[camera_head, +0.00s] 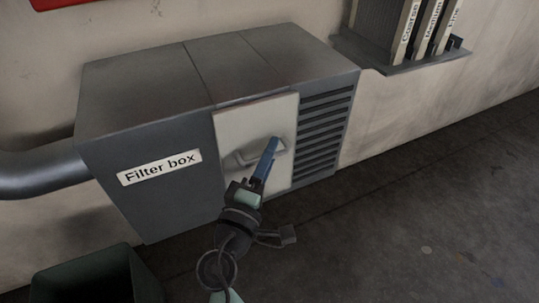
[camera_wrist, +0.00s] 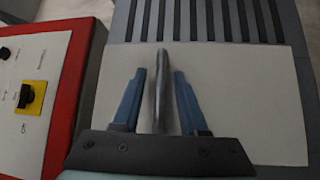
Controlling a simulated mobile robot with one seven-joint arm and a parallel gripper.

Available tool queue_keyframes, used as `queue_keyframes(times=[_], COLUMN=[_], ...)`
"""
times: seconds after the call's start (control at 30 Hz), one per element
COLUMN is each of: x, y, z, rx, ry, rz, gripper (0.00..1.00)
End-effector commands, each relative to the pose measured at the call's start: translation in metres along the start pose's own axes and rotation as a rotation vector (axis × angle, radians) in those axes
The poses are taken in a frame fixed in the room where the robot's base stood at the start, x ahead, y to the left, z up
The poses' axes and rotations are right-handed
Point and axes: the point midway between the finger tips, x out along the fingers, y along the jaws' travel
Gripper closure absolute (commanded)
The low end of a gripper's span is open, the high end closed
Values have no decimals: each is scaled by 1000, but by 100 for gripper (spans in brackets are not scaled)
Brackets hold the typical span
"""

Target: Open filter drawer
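The grey filter box (camera_head: 160,135), labelled "Filter box", stands against the wall. Its pale drawer front (camera_head: 232,125) sits about flush between the labelled dark panel and the slatted vent. A grey handle (camera_head: 243,158) is on the drawer front, partly hidden by my gripper (camera_head: 272,146). In the wrist view the pale drawer front (camera_wrist: 255,95) fills the middle, and the handle (camera_wrist: 160,100) stands edge-on between the two blue fingers of my gripper (camera_wrist: 160,73). The fingers are open, one on each side of the handle, with narrow gaps showing.
A wall rack (camera_head: 405,68) with labelled panels hangs at the upper right. A thick pipe (camera_head: 40,170) enters the box at left. A dark green bin (camera_head: 85,280) stands at lower left. A red-framed control panel (camera_wrist: 35,75) shows in the wrist view. The floor at right is clear.

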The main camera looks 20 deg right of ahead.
Motion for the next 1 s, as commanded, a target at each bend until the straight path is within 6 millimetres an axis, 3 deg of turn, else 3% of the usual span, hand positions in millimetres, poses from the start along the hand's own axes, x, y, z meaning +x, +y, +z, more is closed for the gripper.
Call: queue_keyframes(times=[0.03, 0.2, 0.23, 1.0], x=[0, 0, 0, -1], y=[0, 0, 0, 0], z=[0, 0, 0, 0], rx=[0, 0, 0, 0], ry=[0, 0, 0, 0], rz=[0, 0, 0, 0], gripper=[68, 98, 100, 100])
